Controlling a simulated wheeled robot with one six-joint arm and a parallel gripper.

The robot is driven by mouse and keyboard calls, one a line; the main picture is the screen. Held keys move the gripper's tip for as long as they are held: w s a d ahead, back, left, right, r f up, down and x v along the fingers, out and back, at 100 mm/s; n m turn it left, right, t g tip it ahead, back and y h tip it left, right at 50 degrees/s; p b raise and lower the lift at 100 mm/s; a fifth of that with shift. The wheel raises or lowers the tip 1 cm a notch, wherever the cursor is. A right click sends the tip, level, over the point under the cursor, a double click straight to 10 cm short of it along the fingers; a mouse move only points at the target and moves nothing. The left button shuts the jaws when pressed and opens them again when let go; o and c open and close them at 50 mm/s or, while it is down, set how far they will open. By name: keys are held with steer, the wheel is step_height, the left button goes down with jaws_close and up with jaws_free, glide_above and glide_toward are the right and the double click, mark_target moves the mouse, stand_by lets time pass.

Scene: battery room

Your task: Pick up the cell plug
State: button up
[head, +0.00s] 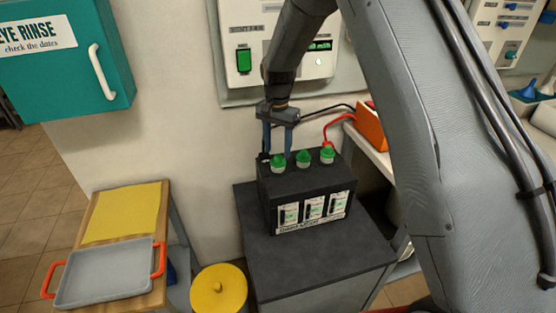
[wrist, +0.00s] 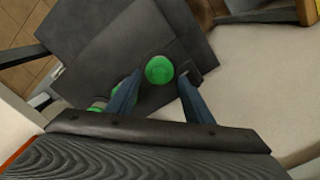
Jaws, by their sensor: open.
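A black battery (head: 310,184) stands on a dark grey cabinet. Three green cell plugs sit in a row on its top: a left one (head: 277,161), a middle one (head: 303,158) and a right one (head: 328,153). My gripper (head: 277,152) is open, pointing down over the left end of the battery. In the wrist view, the end plug (wrist: 159,69) shows in the gap between the blue fingertips (wrist: 160,76), and I cannot tell whether they touch it. The other two plugs are partly hidden behind the left finger there.
A red clamp lead (head: 328,142) reaches the battery's right back, near an orange box (head: 371,127). A grey tray (head: 108,272) with red handles and a yellow mat (head: 122,212) lie on a wooden bench at left. A yellow-lidded bin (head: 219,290) stands between.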

mark_target(278, 155)
steer(key=shift+f+p, duration=0.75)
steer(key=shift+f, duration=1.25)
steer(key=c, duration=0.7)
steer(key=shift+r, duration=0.1)
